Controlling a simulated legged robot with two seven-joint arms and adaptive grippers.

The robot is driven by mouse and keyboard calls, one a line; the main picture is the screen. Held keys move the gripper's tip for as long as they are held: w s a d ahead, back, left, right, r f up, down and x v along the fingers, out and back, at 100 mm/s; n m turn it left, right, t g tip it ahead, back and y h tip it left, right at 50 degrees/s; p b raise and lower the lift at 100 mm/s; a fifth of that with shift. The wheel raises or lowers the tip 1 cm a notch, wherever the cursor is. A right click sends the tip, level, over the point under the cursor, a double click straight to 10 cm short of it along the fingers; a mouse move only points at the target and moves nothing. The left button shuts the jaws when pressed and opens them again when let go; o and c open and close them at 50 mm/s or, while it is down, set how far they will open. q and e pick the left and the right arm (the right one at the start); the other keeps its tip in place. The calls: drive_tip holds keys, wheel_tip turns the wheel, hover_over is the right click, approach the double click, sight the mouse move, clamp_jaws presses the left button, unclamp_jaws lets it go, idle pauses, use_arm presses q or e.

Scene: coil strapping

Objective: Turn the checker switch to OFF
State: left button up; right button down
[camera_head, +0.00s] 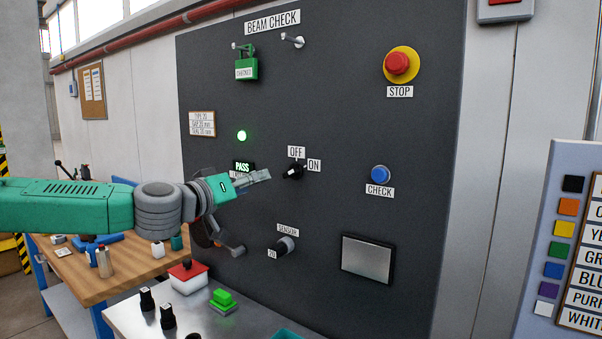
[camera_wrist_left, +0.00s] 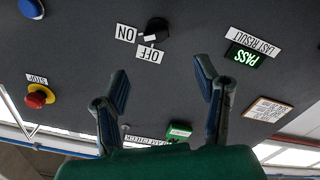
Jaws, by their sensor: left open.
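The checker switch (camera_head: 293,170) is a black knob on the dark panel, with an OFF label (camera_head: 296,152) above it and an ON label (camera_head: 314,165) to its right. In the left wrist view the knob (camera_wrist_left: 158,27) appears upside down, with a pale mark on its side near the OFF label (camera_wrist_left: 149,55); its exact setting is hard to tell. My left gripper (camera_head: 258,178) is just left of the knob in the head view, apart from it. Its fingers (camera_wrist_left: 160,80) are open and empty, with the knob beyond the gap between them. My right gripper is not in view.
The panel (camera_head: 340,110) also holds a lit PASS display (camera_head: 243,166), a green lamp (camera_head: 241,135), a blue CHECK button (camera_head: 380,174), a red STOP button (camera_head: 397,63) and a SENSOR knob (camera_head: 285,245). A metal bench (camera_head: 240,322) with small items stands below.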

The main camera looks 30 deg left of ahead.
sight(287, 174)
use_arm(q)
drive_tip(key=w, duration=0.8)
drive_tip(key=w+d, duration=0.1)
drive_tip(key=w, duration=0.3)
drive_tip(key=shift+d+f, duration=0.1)
drive_tip(key=shift+w+d, duration=0.2)
drive_tip(key=shift+w, duration=0.45)
drive_tip(key=shift+a, duration=0.1)
drive_tip(key=shift+c, duration=0.8)
drive_tip(key=c, duration=1)
